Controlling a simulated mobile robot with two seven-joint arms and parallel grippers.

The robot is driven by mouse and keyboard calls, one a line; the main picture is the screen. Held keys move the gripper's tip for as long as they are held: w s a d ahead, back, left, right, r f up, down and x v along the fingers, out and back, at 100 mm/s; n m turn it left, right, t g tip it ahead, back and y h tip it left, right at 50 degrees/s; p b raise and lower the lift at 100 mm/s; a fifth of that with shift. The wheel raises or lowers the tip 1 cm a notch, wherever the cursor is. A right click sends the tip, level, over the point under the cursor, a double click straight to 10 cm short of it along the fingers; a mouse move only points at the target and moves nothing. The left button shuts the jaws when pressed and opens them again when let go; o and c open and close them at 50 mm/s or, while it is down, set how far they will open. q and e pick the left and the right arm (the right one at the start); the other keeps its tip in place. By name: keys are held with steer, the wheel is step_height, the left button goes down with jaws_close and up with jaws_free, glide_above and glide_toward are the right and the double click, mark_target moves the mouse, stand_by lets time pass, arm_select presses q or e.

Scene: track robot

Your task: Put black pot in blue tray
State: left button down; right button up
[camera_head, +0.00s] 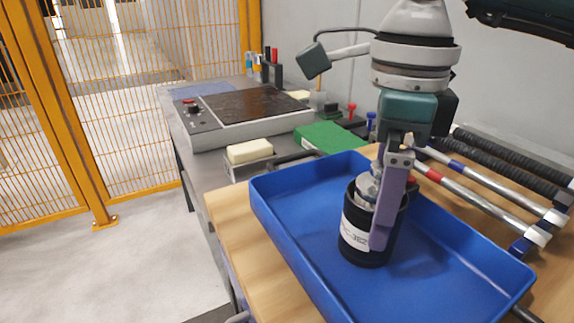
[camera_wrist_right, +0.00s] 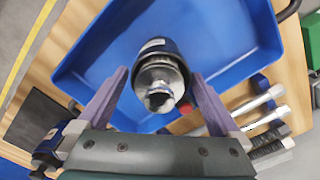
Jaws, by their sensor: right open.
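The black pot (camera_head: 357,243) has a white label and a silvery metal top. It stands upright inside the blue tray (camera_head: 285,222), apparently on its floor. My right gripper (camera_head: 382,222) points down over the pot, with one purple finger along the pot's near right side and the other largely hidden. In the right wrist view the pot (camera_wrist_right: 160,82) sits between the two spread fingers (camera_wrist_right: 158,75), with the tray (camera_wrist_right: 225,35) around it. The right gripper is open. My left gripper is not in view.
The blue tray rests on a wooden tabletop (camera_head: 233,217). Behind it are a green box (camera_head: 330,136), a cream block (camera_head: 250,151) and a grey device with a dark plate (camera_head: 255,108). Rods on a rack (camera_head: 485,190) lie to the right. The tray's near right floor is clear.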

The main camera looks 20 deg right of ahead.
step_height(320, 180, up, 9)
steer(key=shift+r+p, duration=0.2)
steer(key=shift+p, duration=0.15)
